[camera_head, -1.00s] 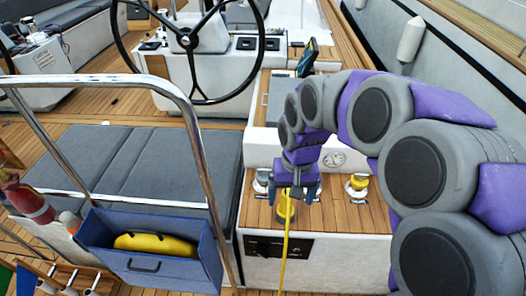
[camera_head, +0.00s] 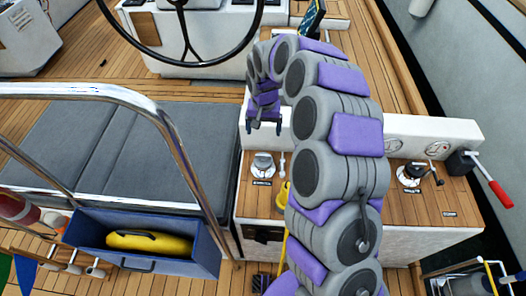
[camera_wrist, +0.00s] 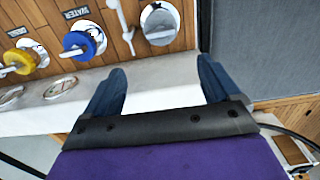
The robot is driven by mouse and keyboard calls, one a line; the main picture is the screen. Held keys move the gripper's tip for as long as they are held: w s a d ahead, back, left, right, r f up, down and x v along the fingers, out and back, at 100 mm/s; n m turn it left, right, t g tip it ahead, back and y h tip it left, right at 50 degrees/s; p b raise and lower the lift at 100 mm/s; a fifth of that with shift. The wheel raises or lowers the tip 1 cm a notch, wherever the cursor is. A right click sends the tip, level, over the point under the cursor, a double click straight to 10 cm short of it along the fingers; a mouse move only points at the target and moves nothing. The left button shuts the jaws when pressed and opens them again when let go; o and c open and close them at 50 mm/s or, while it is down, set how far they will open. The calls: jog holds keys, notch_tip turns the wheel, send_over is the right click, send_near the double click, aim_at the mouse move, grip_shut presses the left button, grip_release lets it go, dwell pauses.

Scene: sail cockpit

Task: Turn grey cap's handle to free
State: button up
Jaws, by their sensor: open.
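The grey cap (camera_head: 263,163) sits in a round plate on the wooden deck panel, at its left end. In the wrist view the grey cap (camera_wrist: 160,24) lies beyond my fingertips, with a pale bar handle across it. My gripper (camera_head: 265,127) is open and empty, pointing down behind the cap in the head view. In the wrist view my gripper (camera_wrist: 160,72) shows two spread blue fingers apart from the cap. A small silver lever (camera_wrist: 122,26) stands beside the cap.
A blue cap (camera_wrist: 80,44) labelled WATER and a yellow cap (camera_wrist: 20,58) line the same panel. A red-handled lever (camera_head: 492,184) stands at the right end. A steel rail (camera_head: 165,140) and a blue box (camera_head: 150,255) with a yellow item are at the left.

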aim_at(263, 155)
notch_tip(263, 155, down, 15)
jog(key=b, duration=0.3)
jog(key=shift+a+r, duration=0.1)
jog(key=c, duration=1.1)
jog(key=shift+o, duration=0.2)
